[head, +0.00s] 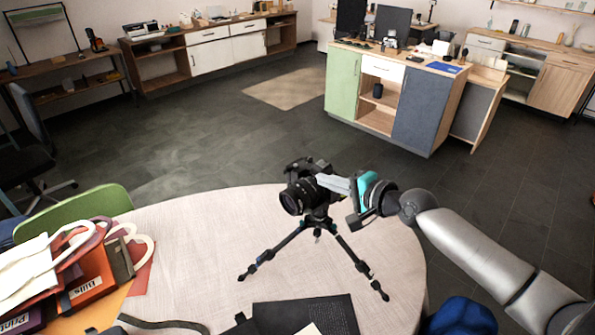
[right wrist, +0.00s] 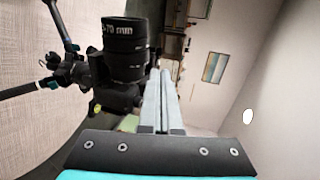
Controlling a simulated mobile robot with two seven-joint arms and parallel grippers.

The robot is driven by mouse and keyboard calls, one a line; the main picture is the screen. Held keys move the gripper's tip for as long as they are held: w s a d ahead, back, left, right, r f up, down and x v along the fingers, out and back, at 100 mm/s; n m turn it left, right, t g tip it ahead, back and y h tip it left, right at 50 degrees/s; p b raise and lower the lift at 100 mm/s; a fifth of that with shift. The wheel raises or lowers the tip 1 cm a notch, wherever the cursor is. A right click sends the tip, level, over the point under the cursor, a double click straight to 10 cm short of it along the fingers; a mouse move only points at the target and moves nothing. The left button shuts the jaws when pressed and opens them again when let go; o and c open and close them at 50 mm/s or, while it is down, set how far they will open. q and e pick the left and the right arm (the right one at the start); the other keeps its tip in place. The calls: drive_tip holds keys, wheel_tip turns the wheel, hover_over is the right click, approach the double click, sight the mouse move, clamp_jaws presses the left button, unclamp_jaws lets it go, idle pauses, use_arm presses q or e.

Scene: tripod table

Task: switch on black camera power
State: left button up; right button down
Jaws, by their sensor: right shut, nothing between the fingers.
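The black camera (head: 304,188) sits on a small black tripod (head: 317,227) that stands with its legs spread on the round pale table (head: 190,225). Its lens points toward the front left. My right gripper (head: 326,182) comes in from the right, shut and empty, with its fingertips beside the camera body behind the lens. In the right wrist view the shut fingers (right wrist: 159,85) lie right beside the lens (right wrist: 125,48). I cannot tell whether they touch the camera. The power switch cannot be made out. My left gripper is not in view.
Folders and bags (head: 75,275) crowd the table's left side. A black flat item (head: 305,316) lies at the front edge. A green chair (head: 75,212) stands at the table's left, and a blue seat (head: 460,318) at the lower right. The tabletop left of the tripod is clear.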

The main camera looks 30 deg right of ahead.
sight(289, 169)
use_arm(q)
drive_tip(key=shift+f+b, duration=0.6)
use_arm(e)
drive_tip(key=shift+x, duration=5.05)
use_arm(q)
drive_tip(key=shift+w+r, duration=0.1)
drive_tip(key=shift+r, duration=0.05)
